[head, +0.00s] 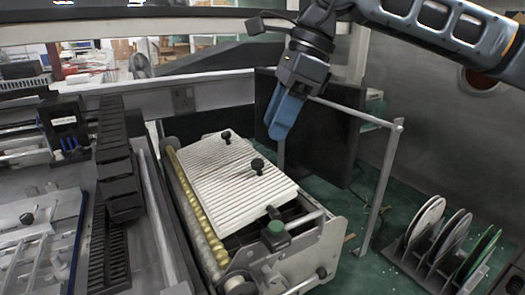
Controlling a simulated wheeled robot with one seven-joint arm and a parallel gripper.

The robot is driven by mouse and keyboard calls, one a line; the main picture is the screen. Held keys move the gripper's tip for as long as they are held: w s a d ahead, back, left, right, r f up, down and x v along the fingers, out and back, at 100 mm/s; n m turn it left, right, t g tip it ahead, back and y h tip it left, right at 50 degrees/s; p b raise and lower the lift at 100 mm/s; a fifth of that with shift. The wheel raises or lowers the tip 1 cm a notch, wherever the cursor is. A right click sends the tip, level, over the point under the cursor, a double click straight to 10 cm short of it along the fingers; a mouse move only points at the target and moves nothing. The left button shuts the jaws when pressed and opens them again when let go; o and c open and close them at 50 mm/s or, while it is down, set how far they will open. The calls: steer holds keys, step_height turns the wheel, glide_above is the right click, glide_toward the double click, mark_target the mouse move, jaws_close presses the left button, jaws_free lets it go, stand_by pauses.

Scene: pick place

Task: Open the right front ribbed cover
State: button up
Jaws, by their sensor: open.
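A pale ribbed cover (230,178) lies over the top of a metal machine frame, with fine ridges running across it. Two small black knobs stand on it, a rear knob (226,136) and a front knob (257,165). I cannot make out a clear seam between separate cover panels. My gripper (277,132) has blue fingers and hangs pointing down, behind and to the upper right of the front knob in the picture. It is open, holds nothing and appears apart from the cover. The gap between its fingers is hard to see from this side.
A brass-coloured roller (195,205) runs along the cover's left side. A green-topped knob (276,229) sits at the machine's front end. A metal rail post (382,185) and a dark panel (345,135) stand to the right. A disc rack (440,250) is at lower right.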

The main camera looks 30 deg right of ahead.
mark_target(259, 161)
steer(key=shift+p+x, duration=0.3)
steer(key=shift+x, duration=3.2)
steer(key=shift+a, duration=0.1)
jaws_close()
